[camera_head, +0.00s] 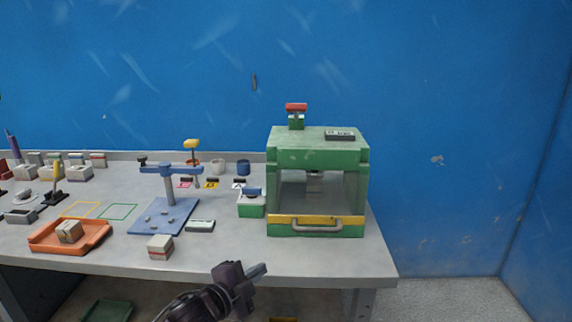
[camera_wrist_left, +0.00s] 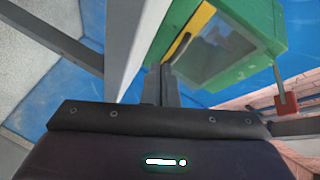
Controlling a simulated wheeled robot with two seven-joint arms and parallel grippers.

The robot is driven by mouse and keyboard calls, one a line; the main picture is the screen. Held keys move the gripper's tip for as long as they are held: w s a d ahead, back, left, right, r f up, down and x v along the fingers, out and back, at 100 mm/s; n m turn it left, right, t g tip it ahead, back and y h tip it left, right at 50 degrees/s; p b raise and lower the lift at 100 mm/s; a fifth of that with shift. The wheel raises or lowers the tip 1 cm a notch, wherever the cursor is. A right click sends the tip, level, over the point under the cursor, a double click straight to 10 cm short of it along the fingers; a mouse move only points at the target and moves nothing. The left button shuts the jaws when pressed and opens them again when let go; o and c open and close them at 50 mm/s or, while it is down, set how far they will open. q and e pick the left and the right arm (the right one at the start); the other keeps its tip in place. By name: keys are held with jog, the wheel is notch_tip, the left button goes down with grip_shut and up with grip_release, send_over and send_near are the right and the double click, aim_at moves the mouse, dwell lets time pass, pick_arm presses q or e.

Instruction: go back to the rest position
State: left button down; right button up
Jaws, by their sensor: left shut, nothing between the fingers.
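My left gripper (camera_head: 262,270) is in front of the table's front edge in the head view, low in the picture, with its fingers pointing right. It is shut and empty. In the left wrist view the dark gripper body (camera_wrist_left: 150,150) fills the bottom. The green machine (camera_head: 318,150) with a yellow bar and grey handle stands on the right end of the table, beyond the gripper and apart from it. It also shows tilted in the left wrist view (camera_wrist_left: 265,25). My right gripper is in neither view.
The grey table (camera_head: 225,262) holds an orange tray (camera_head: 45,248) with a block, a blue stand (camera_head: 165,218), a loose block (camera_head: 160,247) near the front edge, and a small green box (camera_head: 251,206). Free floor (camera_head: 440,300) lies to the right of the table. Blue walls close the back and right.

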pick_arm(q)
jog(key=s+a+f+n+g+y, duration=0.35)
jog(key=s+n, duration=0.25)
jog(key=s, duration=0.4)
jog(key=s+a+f+n+g+y, duration=0.2)
jog(key=s+a+f+n+g, duration=0.25)
jog(key=s, duration=0.55)
jog(key=s+a+f+n+g+y, duration=0.25)
jog(key=s+f+n, duration=0.35)
jog(key=s, duration=0.4)
notch_tip(320, 180, down, 24)
jog(key=g+p, duration=0.1)
jog(key=p, duration=0.2)
jog(key=s+a+f+p, duration=0.1)
jog(key=s+a+f, duration=0.1)
jog(key=s+f, duration=0.6)
jog(key=s+a+f+g+p, duration=0.1)
jog(key=s+f, duration=0.8)
jog(key=s, duration=0.4)
jog(key=shift+a, duration=0.4)
jog(key=shift+f+n, duration=0.1)
jog(key=shift+n, duration=0.15)
